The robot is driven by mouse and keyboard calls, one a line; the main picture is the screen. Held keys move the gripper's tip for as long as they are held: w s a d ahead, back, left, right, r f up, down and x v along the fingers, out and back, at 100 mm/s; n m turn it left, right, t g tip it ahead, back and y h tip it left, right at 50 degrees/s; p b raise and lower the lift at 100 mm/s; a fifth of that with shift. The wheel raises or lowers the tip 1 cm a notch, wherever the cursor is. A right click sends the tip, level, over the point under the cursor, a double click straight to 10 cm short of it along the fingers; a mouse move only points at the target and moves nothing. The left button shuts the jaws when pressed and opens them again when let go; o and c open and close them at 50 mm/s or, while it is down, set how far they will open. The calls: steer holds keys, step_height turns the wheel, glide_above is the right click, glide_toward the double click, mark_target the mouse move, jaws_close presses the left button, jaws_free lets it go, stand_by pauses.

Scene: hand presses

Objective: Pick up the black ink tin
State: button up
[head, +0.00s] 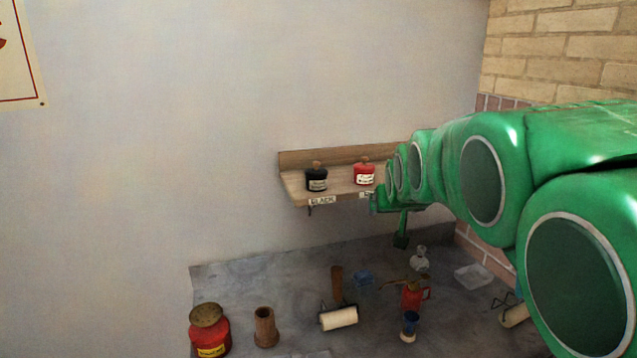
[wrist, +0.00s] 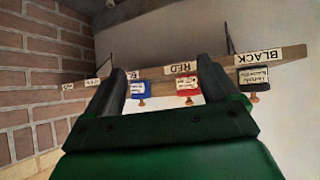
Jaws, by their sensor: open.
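The black ink tin (head: 316,181) stands upright on the left part of a wooden wall shelf (head: 335,186), above a label reading BLACK. In the wrist view, which looks upside down, the black ink tin (wrist: 254,80) is at the right, outside my fingers. My gripper (wrist: 160,65) is open and empty, with its fingers spread. In the head view my gripper (head: 400,222) is to the right of the black tin and below it, partly hidden by my green arm.
A red tin (head: 364,174) stands right of the black one; a blue tin (wrist: 138,88) shows in the wrist view. Below, a grey worktop (head: 240,280) holds a brayer (head: 338,317), a wooden cylinder (head: 265,328) and a red can (head: 209,335). A brick wall (head: 560,50) is at right.

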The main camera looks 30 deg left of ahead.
mark_target(320, 173)
steer(key=a+r+y, duration=0.1)
steer(key=a, duration=0.5)
steer(key=w+a+r+n+t+y, duration=0.1)
steer(key=a, duration=0.5)
steer(key=a+r+y, duration=0.1)
steer(key=a+r, duration=0.1)
steer(key=a, duration=0.4)
steer(key=shift+w+a+r+n+t+y, duration=0.1)
steer(key=shift+w+a+n+t+y, duration=0.1)
steer(key=shift+n+t+y, duration=0.15)
steer(key=shift+x, duration=1.3)
steer(key=shift+w+a+f, duration=0.8)
steer(key=shift+w+a, duration=0.1)
steer(key=shift+a, duration=0.15)
steer(key=shift+x, duration=1)
steer(key=shift+r, duration=0.1)
steer(key=c, duration=1.2)
steer(key=shift+r, duration=0.1)
steer(key=shift+c, duration=0.2)
